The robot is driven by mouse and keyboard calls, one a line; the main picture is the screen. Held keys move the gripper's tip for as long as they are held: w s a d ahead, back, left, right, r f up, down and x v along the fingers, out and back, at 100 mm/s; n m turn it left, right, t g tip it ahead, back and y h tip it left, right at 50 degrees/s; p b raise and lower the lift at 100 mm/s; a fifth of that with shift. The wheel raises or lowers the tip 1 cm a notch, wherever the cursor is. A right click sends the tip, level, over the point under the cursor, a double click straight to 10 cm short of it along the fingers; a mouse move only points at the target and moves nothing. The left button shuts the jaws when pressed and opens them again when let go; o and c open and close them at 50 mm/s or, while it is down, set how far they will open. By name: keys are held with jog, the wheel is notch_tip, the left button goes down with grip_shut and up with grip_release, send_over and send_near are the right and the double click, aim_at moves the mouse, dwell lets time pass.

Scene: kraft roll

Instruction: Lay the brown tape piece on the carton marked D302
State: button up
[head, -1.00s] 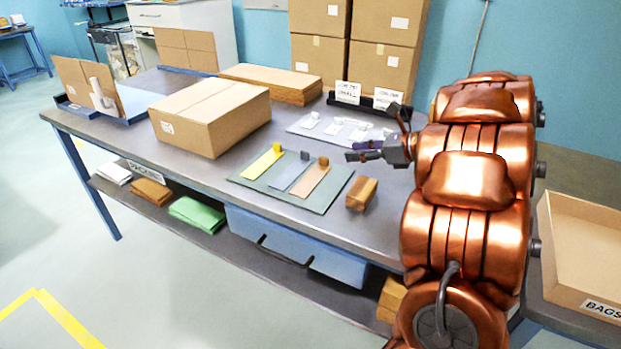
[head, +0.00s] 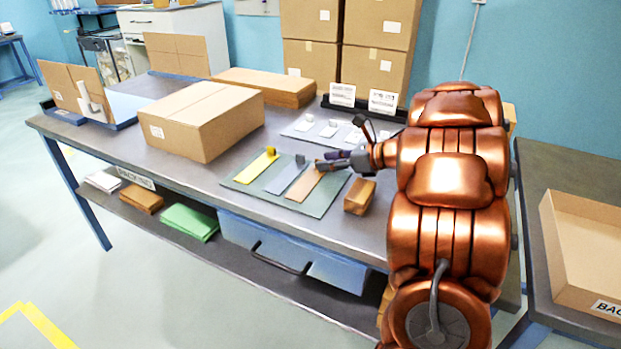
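The brown tape piece (head: 304,184) lies flat on a green mat (head: 243,180), to the right of a yellow piece (head: 256,167) and a grey-blue piece (head: 287,178). My gripper (head: 322,164) is at the far end of the brown piece, where its fingers hide the end tab. Whether they are closed on it I cannot tell. A closed carton (head: 200,125) stands on the table left of the mat.
A small brown block (head: 360,196) sits right of the mat, close under my arm. Behind the mat is a pale sheet with white pieces (head: 303,126) and two sign cards (head: 342,95). Flat cardboard (head: 265,88) lies behind the carton. Bare table shows between carton and mat.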

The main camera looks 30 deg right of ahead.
jog(key=shift+x, duration=0.95)
jog(key=shift+c, duration=0.2)
grip_shut()
